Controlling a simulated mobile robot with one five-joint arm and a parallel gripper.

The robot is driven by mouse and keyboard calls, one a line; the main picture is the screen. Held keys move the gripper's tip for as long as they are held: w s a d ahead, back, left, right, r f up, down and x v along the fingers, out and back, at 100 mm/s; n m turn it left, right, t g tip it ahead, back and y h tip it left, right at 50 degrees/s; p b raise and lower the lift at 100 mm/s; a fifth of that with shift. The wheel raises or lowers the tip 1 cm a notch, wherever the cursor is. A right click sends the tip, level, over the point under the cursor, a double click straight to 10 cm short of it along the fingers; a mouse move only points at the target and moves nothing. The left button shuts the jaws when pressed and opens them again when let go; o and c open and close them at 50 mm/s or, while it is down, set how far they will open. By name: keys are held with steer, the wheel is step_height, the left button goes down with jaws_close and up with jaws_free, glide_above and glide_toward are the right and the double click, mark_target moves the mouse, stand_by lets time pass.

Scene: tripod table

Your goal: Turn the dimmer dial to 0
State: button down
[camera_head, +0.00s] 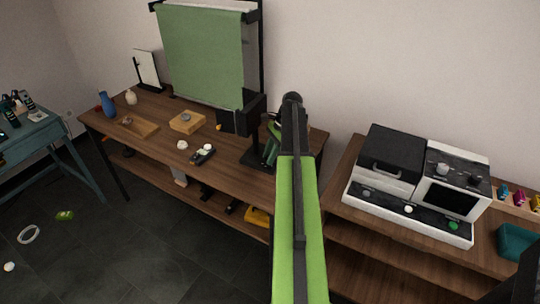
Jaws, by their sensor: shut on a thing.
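My gripper (268,150) is at the right end of the long wooden table, at the foot of the black backdrop stand. It is small in view and partly covered by my own green arm. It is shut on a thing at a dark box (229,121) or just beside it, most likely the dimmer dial. I cannot make out the dial's face, its marks or its setting, as the jaws and arm hide that spot.
The wooden table (160,150) also bears a wooden block (187,122), a wooden tray (139,127), a blue vase (107,104) and a small black device (203,156). A green backdrop (203,58) hangs behind. A black-and-white machine (415,190) stands on the right-hand table.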

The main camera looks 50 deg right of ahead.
stand_by(0.4)
steer(key=c, duration=1.1)
jaws_free()
steer(key=shift+c, duration=0.2)
steer(key=shift+r, duration=0.1)
steer(key=p+v, duration=1.6)
steer(key=v, duration=0.1)
steer(key=shift+d, duration=0.1)
